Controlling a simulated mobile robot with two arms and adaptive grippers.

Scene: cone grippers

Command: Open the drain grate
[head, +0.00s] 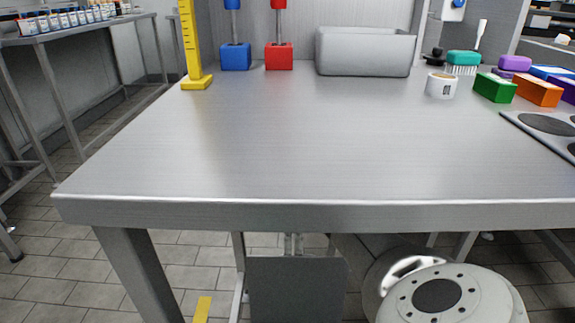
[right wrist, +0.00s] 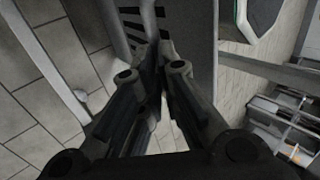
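No drain grate can be made out in the head view. In the right wrist view, a dark slotted piece (right wrist: 150,15) shows at the top beyond the fingers; it may be the grate, but I cannot tell. My right gripper (right wrist: 166,52) is in the middle of that view, its two dark fingers converging until the tips meet or nearly meet. It looks shut; whether anything thin is between the tips is hidden. In the head view, the right gripper's fingers cannot be made out. My left gripper is not in view.
A steel table (head: 300,150) fills the head view, its front clear. A grey bin (head: 365,52), yellow upright (head: 192,50), red block (head: 278,56), blue block (head: 235,57) and white roll (head: 441,86) stand toward the back. Tiled floor (head: 45,260) lies below.

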